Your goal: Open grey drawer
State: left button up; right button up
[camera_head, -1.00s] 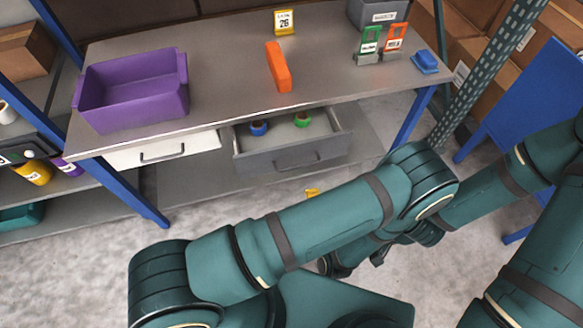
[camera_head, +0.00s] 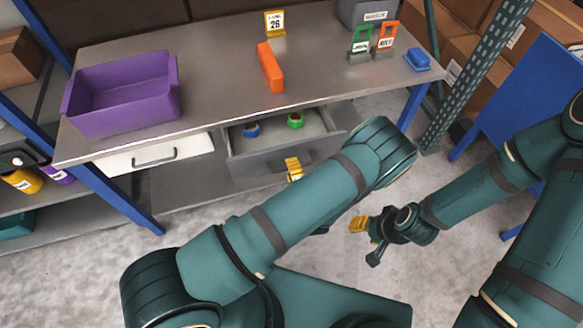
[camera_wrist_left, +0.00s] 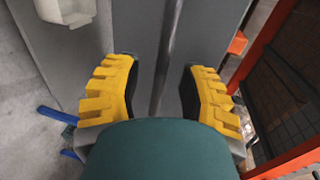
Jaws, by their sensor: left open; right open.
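The grey drawer (camera_head: 246,166) is under the bench, pulled partway out in the head view. A blue roll (camera_head: 251,129) and a green roll (camera_head: 295,120) lie inside it. My left gripper (camera_head: 293,168) is at the drawer front, near its handle, with its yellow fingertip showing and the rest hidden behind my arm. In the left wrist view, my left gripper (camera_wrist_left: 160,95) is open, with a dark grey bar between its spread fingers. Contact cannot be told. My right gripper (camera_head: 366,225) is open and empty above the floor, right of the drawer.
A white drawer (camera_head: 120,161) is shut left of the grey one. The bench top (camera_head: 215,75) carries a purple bin (camera_head: 125,96), an orange block (camera_head: 270,67) and a blue item (camera_head: 417,59). A blue bench leg (camera_head: 412,105) and a green post (camera_head: 460,85) stand to the right.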

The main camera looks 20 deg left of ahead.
pick_arm(q)
jog(key=shift+w+a+f, duration=0.1)
jog(key=shift+w+a, duration=0.2)
jog(key=shift+w, duration=0.15)
grip_shut()
jog(key=f+v, duration=0.1)
jog(key=v, duration=0.6)
jog(key=shift+s+d+f, duration=0.2)
jog(key=shift+s+d, duration=0.05)
jog(key=shift+s, duration=0.05)
grip_release()
jog(key=shift+s, duration=0.1)
